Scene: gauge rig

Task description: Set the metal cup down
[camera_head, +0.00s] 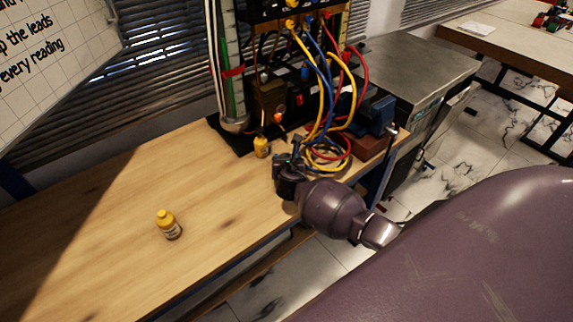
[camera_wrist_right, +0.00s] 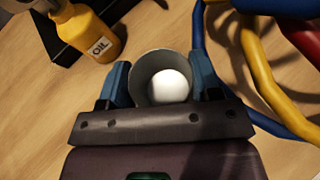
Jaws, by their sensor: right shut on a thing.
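The metal cup (camera_wrist_right: 142,72) is a grey round cup with a white ball (camera_wrist_right: 169,86) inside it, seen from above in the right wrist view. My right gripper (camera_wrist_right: 163,78) has its blue fingers on both sides of the cup and is shut on it. In the head view my right gripper (camera_head: 284,168) is at the right part of the wooden bench (camera_head: 110,215), beside the coiled leads. The cup cannot be made out in the head view. I cannot tell whether its base touches the bench. My left gripper is not in view.
A yellow oil bottle (camera_head: 261,147) stands just left of my right gripper; it also shows in the wrist view (camera_wrist_right: 92,35). Coloured leads (camera_head: 325,150) lie close on the right. The gauge rig (camera_head: 265,95) stands behind.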

